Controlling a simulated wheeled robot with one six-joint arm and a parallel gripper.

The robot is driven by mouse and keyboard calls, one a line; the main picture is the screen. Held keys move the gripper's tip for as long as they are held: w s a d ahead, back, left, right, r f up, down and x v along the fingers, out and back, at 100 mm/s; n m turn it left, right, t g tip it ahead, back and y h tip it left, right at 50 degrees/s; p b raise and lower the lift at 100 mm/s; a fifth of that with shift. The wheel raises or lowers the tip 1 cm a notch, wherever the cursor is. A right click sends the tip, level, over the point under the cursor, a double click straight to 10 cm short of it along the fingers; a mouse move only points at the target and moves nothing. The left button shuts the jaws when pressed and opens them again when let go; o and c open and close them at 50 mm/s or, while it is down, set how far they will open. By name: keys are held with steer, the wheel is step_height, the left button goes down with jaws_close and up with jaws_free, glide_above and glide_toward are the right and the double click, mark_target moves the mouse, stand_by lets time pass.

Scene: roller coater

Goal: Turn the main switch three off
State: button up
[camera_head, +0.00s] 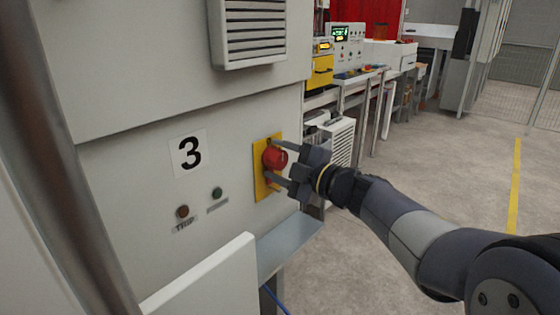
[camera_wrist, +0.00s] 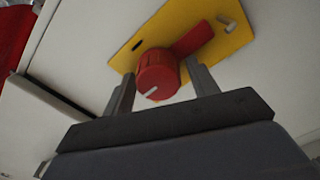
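The main switch three is a red rotary knob (camera_head: 275,159) on a yellow plate (camera_head: 266,139), set in a pale cabinet panel beside a label with the number 3 (camera_head: 190,153). In the wrist view the red knob (camera_wrist: 158,74) has a white mark on its face and a red handle part reaching to the upper right over the yellow plate (camera_wrist: 150,38). My gripper (camera_head: 272,162) is at the knob with its fingers apart, one on each side. In the wrist view the fingers (camera_wrist: 161,88) flank the knob; whether they touch it is unclear.
A brown indicator (camera_head: 183,212) marked TRIP and a green one (camera_head: 217,193) sit lower left of the switch. A grey ledge (camera_head: 288,243) juts out below it. A pole stands close at the left. Open floor (camera_head: 440,170) lies to the right.

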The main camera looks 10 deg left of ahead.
steer(key=shift+o, duration=0.5)
steer(key=shift+s+d, duration=0.15)
steer(key=shift+d, duration=0.2)
steer(key=v, duration=1)
steer(key=shift+b, duration=0.4)
steer(key=shift+a, duration=0.15)
steer(key=p+x, duration=0.1)
steer(key=x, duration=0.9)
steer(key=shift+w+a, duration=0.2)
steer(key=shift+a, duration=0.1)
steer(key=shift+r, duration=0.1)
steer(key=shift+d+m, duration=0.1)
steer(key=shift+m, duration=0.2)
